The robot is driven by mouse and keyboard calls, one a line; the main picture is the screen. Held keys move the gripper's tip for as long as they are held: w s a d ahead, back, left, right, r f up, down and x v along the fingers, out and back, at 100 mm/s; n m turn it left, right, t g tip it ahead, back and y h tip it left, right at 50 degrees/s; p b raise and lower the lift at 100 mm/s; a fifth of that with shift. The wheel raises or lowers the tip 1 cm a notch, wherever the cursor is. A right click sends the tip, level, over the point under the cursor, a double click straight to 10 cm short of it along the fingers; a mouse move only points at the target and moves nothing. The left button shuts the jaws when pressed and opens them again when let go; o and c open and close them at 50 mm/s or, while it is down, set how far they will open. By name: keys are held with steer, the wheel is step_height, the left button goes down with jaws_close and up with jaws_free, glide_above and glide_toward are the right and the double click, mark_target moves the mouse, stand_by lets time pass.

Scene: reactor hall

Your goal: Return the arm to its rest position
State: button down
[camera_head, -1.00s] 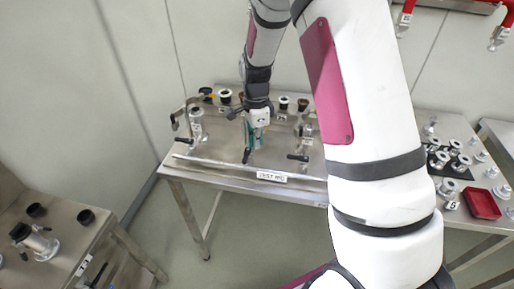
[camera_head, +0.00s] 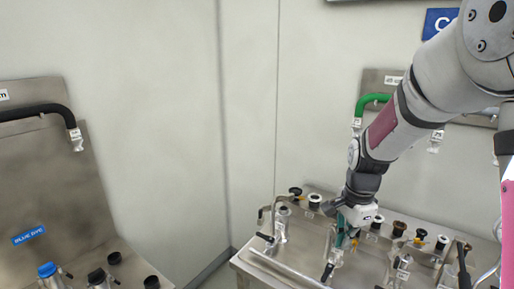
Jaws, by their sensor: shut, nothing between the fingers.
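My arm (camera_head: 395,125) comes in from the upper right and reaches down over a steel bench with fittings. My gripper (camera_head: 340,240) hangs low over the middle of this bench, its teal fingers pointing down. The fingers are shut with nothing held. A black-handled valve (camera_head: 328,271) shows just below the fingertips; I cannot tell whether they touch it. The gripper partly hides the fittings behind it.
The steel bench (camera_head: 262,272) carries several valves and capped ports on both sides of my gripper.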

steer(key=s+a+r+n+t+b, duration=0.1)
steer(key=s+a+r+n+t, duration=0.1)
steer(key=s+r+n, duration=0.75)
steer(key=s+a+r+n+t+b, duration=0.1)
steer(key=s+r+n, duration=0.3)
steer(key=s, duration=0.6)
steer(key=shift+s+a+r+n+t+b, duration=0.2)
steer(key=shift+s+a+n+t+b, duration=0.15)
steer(key=shift+n+t, duration=0.5)
